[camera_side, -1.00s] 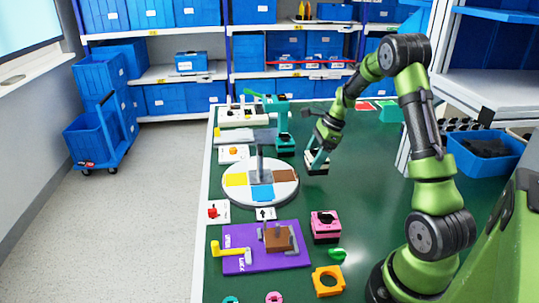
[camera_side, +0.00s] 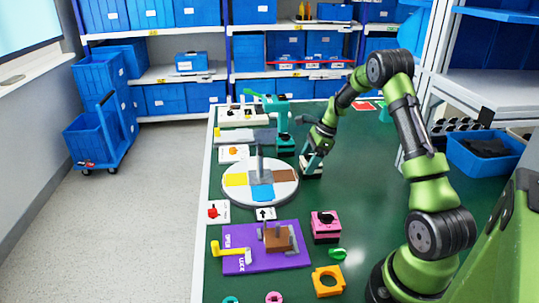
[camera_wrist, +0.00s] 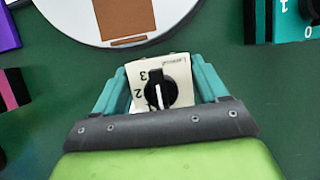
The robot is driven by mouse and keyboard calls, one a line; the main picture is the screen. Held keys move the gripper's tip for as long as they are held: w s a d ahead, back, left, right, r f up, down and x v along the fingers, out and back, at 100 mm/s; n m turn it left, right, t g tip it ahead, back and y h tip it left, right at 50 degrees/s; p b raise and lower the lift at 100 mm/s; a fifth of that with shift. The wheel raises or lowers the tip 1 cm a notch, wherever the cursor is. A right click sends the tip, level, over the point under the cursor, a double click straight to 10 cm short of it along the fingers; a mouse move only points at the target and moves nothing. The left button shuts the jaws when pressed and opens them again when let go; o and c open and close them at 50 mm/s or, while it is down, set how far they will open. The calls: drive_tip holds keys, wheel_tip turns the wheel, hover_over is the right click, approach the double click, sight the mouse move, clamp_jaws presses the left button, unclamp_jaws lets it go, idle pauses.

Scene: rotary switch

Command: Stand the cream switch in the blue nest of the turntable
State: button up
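The cream switch (camera_wrist: 150,97), with a black knob and printed numbers, sits between the teal fingers of my gripper (camera_wrist: 160,95) in the wrist view. The fingers touch its two sides, so my gripper is shut on it. In the side view the switch (camera_side: 312,172) is under my gripper (camera_side: 312,160), right of the turntable. I cannot tell whether it clears the green table. The white round turntable (camera_side: 235,197) carries yellow, blue, brown and grey patches. The blue nest (camera_side: 262,192) is at its front and looks empty. The wrist view shows the turntable's edge (camera_wrist: 185,12) and brown patch (camera_wrist: 125,18).
A purple board (camera_side: 240,264) and a pink block (camera_side: 326,226) lie in front. The green table right of the switch is clear.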

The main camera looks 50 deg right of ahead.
drive_tip(key=o, duration=0.4)
drive_tip(key=shift+o, duration=0.2)
drive_tip(key=v, duration=1.2)
drive_tip(key=a+r+n, duration=0.5)
drive_tip(key=a+r, duration=0.2)
drive_tip(key=a, duration=0.3)
drive_tip(key=s+a+r+n+t+h, duration=0.1)
drive_tip(key=s+a+r+n, duration=0.2)
drive_tip(key=a+n, duration=0.35)
drive_tip(key=s+a+r+n+t, duration=0.1)
drive_tip(key=s+a+r+n, duration=0.2)
drive_tip(key=a, duration=0.7)
drive_tip(key=s+a+f+n+t, duration=0.2)
drive_tip(key=s+a+n, duration=0.5)
drive_tip(key=s+n, duration=0.1)
drive_tip(key=shift+f, duration=0.2)
